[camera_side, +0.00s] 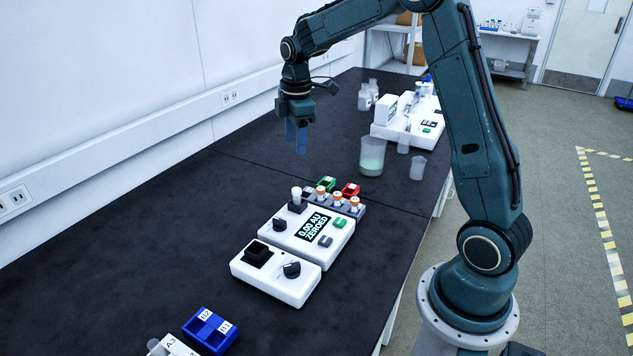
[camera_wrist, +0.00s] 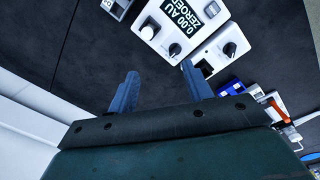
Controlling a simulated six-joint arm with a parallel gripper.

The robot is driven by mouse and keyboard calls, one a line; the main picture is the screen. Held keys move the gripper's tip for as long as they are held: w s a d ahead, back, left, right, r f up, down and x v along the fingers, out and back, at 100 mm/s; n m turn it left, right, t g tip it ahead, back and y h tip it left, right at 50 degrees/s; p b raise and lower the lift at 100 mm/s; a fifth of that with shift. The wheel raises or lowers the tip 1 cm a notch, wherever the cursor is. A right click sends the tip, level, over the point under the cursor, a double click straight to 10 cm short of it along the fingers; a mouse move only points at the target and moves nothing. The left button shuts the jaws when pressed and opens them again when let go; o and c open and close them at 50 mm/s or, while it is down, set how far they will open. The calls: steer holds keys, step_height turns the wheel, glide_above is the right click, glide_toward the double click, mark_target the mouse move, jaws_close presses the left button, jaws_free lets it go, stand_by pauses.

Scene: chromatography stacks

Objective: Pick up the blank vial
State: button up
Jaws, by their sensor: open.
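A white-capped vial (camera_side: 296,193) stands upright in the dark holder at the back left corner of the photometer (camera_side: 304,247), whose screen reads "0.00 AU ZEROED". Its round white top also shows in the wrist view (camera_wrist: 148,32). No label on it is readable, so I cannot tell for sure that it is the blank vial. My gripper (camera_side: 297,146) is open and empty, fingers down, above the bench well behind the photometer. Its two blue fingers also show apart in the wrist view (camera_wrist: 157,85).
A second white unit (camera_side: 273,284) with a black square well and knob stands in front of the photometer. A beaker (camera_side: 372,156) stands right of my gripper. A blue rack (camera_side: 210,329) is front left. Bench left is clear.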

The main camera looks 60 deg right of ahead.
steer(key=n, duration=0.2)
glide_above(297, 189)
step_height(297, 189, down, 5)
steer(key=shift+g, duration=0.4)
steer(key=shift+s+f, duration=0.1)
steer(key=shift+f, duration=4.25)
steer(key=shift+a+f, duration=0.1)
steer(key=shift+f, duration=2.45)
jaws_close()
steer(key=shift+r, duration=0.1)
step_height(297, 189, up, 20)
